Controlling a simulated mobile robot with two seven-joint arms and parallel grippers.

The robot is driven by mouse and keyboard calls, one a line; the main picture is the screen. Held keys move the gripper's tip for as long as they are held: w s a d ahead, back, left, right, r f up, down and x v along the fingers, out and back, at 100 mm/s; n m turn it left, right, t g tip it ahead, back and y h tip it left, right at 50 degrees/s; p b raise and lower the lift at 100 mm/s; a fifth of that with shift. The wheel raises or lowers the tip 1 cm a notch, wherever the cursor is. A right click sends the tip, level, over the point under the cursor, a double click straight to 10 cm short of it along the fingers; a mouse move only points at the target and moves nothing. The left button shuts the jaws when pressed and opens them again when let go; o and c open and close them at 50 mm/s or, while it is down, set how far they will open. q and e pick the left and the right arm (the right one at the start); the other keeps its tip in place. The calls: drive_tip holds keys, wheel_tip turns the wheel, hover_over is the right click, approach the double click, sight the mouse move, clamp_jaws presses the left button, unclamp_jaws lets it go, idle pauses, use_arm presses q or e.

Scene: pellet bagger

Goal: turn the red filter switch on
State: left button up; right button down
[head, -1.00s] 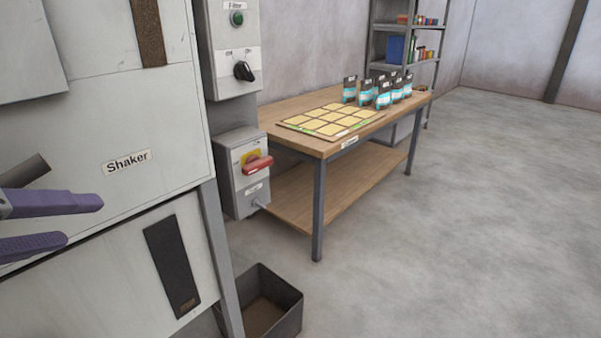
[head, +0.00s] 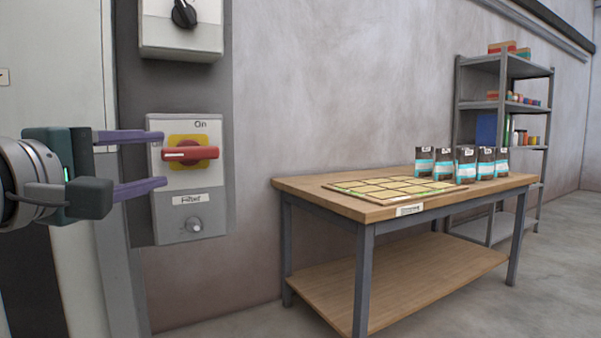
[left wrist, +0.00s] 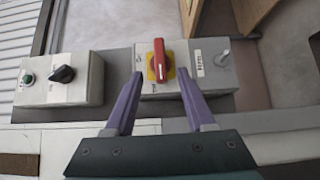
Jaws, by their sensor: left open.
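The red filter switch (head: 190,153) is a red handle on a yellow plate, on a grey wall box (head: 205,215) labelled "Filter". Its handle lies horizontal in the head view, with "On" printed above it. My left gripper (head: 160,160) is open, its two purple fingers pointing at the switch from the left, one above the other. The fingertips are near the box's left edge, short of the handle. In the left wrist view the red handle (left wrist: 159,60) shows beyond and between the open fingers (left wrist: 160,85), apparently untouched. My right gripper is not in view.
A box with a black knob (head: 184,14) is mounted above the switch box. A small grey knob (head: 194,225) sits below the label. A wooden workbench (head: 390,210) with several bags stands to the right. A shelf (head: 500,105) stands behind it. Floor at right is clear.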

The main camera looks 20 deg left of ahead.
sight(187, 154)
use_arm(q)
drive_tip(key=w, duration=0.2)
drive_tip(key=w+b, duration=0.1)
drive_tip(key=w, duration=0.2)
drive_tip(key=w+a, duration=0.1)
drive_tip(key=w, duration=0.1)
drive_tip(key=shift+w+b, duration=0.3)
drive_tip(key=shift+w, duration=0.6)
clamp_jaws()
